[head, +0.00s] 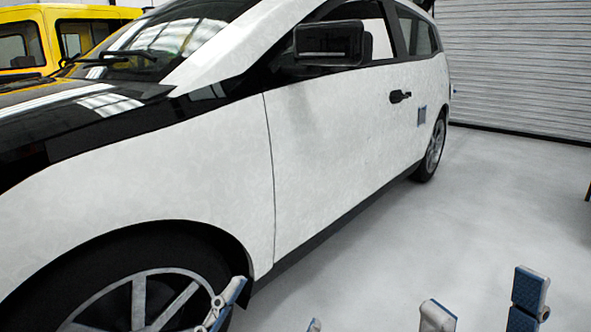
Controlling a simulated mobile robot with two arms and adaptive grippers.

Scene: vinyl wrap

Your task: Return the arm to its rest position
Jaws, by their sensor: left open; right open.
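My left gripper (275,305) shows at the bottom edge, in front of the car's front wheel. One blue-padded finger is in view and only the tip of the other, with a wide gap between them; it is open and empty. My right gripper (484,295) is at the bottom right over the floor. Its two fingers stand far apart with nothing between them, so it is open.
The car's front wheel (140,300) is close to my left gripper. A black side mirror (330,43) sticks out from the door. A yellow vehicle (90,22) stands behind, and a grey roller shutter (520,60) closes the back.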

